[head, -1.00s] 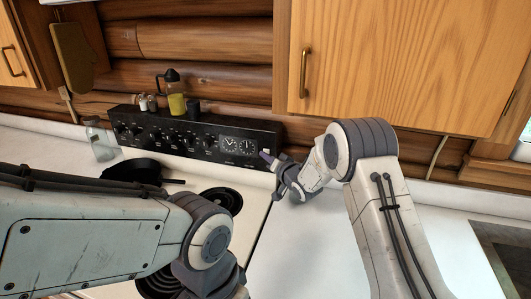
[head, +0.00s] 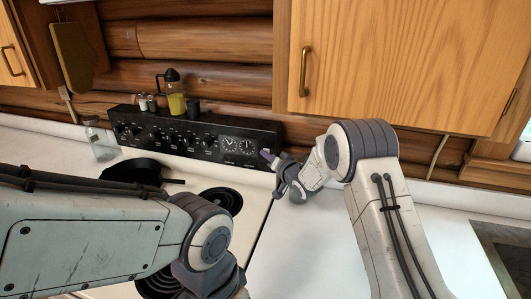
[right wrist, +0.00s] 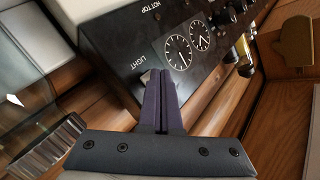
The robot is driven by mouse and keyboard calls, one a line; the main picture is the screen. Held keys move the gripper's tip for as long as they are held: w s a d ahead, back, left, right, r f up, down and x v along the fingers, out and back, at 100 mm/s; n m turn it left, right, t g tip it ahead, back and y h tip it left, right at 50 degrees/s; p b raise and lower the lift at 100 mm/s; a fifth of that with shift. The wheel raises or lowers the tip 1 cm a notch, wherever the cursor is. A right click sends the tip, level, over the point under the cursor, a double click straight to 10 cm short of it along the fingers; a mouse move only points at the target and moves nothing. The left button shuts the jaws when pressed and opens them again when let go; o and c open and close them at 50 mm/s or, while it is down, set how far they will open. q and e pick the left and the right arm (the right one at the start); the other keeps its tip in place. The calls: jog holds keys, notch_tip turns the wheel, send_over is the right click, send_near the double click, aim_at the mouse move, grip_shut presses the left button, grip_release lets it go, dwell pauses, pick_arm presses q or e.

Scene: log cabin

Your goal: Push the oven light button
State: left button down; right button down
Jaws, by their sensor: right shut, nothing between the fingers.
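The black oven control panel (head: 180,136) stands at the back of the stove, with two round dials and knobs. In the right wrist view the word LIGHT (right wrist: 138,62) shows on the panel (right wrist: 118,45) beside the dials. My right gripper (head: 266,155) is at the panel's right end. It also shows in the right wrist view (right wrist: 158,74), with its purple fingers shut and empty, tips at the panel face beside LIGHT. The light button is hidden behind the fingertips, and I cannot tell whether they touch it. My left arm crosses the lower left; its fingers are out of frame.
A dark pan (head: 132,170) and a coil burner (head: 221,200) are on the stove. A glass jar (head: 100,142) stands at the left. A yellow-filled jug (head: 175,100) stands on the panel. The white counter (head: 305,240) is clear below my right arm.

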jog(key=shift+s+a, duration=0.15)
jog(key=shift+s, duration=0.2)
jog(key=s+a+b, duration=0.1)
jog(key=s, duration=0.4)
jog(key=shift+s+a, duration=0.4)
jog(key=s+d+n+g+h, duration=0.1)
jog(key=s+g, duration=0.4)
jog(key=s, duration=1)
jog(key=s+d+n+g+h, duration=0.2)
jog(key=s+n+g+h, duration=0.1)
jog(key=s, duration=1.2)
jog(key=s+d+n+g+h, duration=0.1)
jog(key=s+n+g, duration=0.4)
jog(key=s, duration=1.1)
jog(key=shift+d+g+h, duration=0.25)
jog(key=shift+g+h, duration=0.45)
jog(key=shift+g, duration=0.1)
